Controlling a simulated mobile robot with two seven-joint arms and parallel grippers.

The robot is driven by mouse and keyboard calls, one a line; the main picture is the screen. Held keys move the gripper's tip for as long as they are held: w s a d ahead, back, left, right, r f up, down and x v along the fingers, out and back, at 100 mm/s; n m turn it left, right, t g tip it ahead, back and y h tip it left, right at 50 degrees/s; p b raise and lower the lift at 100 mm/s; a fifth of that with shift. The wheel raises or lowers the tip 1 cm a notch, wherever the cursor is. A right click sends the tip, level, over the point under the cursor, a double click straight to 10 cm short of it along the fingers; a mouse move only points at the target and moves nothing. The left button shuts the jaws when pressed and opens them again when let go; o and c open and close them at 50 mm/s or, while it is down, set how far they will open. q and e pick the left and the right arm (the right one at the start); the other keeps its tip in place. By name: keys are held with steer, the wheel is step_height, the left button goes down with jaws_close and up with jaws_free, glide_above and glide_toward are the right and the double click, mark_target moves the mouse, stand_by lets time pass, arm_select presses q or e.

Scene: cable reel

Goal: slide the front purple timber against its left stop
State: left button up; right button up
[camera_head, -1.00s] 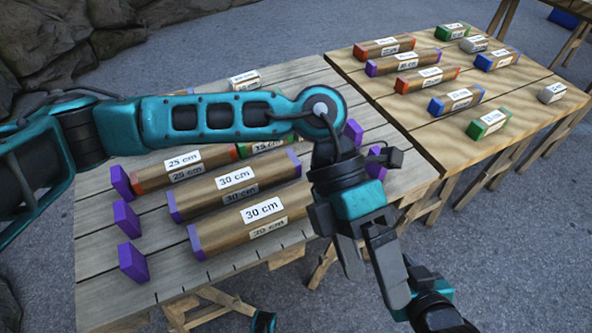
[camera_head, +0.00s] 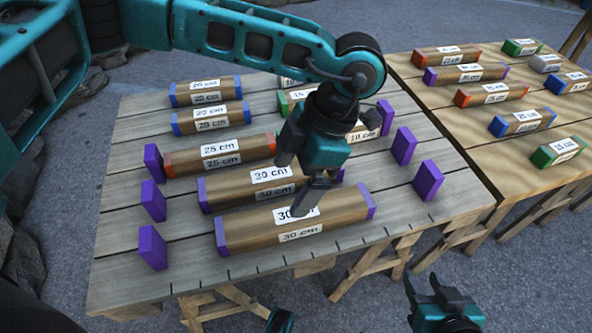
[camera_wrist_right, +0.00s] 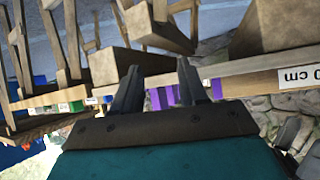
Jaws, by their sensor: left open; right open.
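The front purple timber (camera_head: 255,232) is a long brown bar with purple ends and 30 cm labels, lying along the front of the near table. Its left stop (camera_head: 152,247) is a purple block at the table's front left. A clear gap separates it from the timber's left end (camera_head: 222,238). My left gripper (camera_head: 298,190) is open, pointing down over the middle of the front timber, and covers part of its label. I cannot tell whether its fingers touch the timber. My right gripper (camera_head: 437,296) is open and empty, low beyond the table's front edge; its fingers show in the right wrist view (camera_wrist_right: 158,88).
A second purple-ended timber (camera_head: 232,194) lies just behind, with a red-ended timber (camera_head: 190,162) and blue-ended ones (camera_head: 205,92) further back. More purple stops (camera_head: 428,180) stand at the right. Another table (camera_head: 470,125) holds several coloured timbers.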

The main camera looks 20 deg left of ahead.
mark_target(270, 218)
arm_select(q)
steer(key=b+x, duration=0.2)
steer(key=x, duration=0.9)
steer(key=shift+s+a+f+b, duration=0.1)
steer(key=shift+s+f+b, duration=0.05)
steer(key=shift+b, duration=0.15)
steer(key=shift+a+f, duration=0.1)
steer(key=shift+f, duration=0.15)
steer(key=shift+s+f, duration=0.1)
steer(key=shift+f, duration=0.05)
arm_select(e)
steer(key=shift+w+a+f, duration=0.2)
steer(key=shift+a+f, duration=0.3)
steer(key=shift+a, duration=0.05)
arm_select(q)
steer(key=shift+c, duration=0.2)
steer(key=c, duration=1.3)
arm_select(e)
steer(key=shift+d+f, duration=0.2)
steer(key=shift+f, duration=0.05)
arm_select(q)
steer(key=shift+a, duration=0.15)
arm_select(e)
steer(key=shift+s+a, duration=0.1)
steer(key=shift+a, duration=0.05)
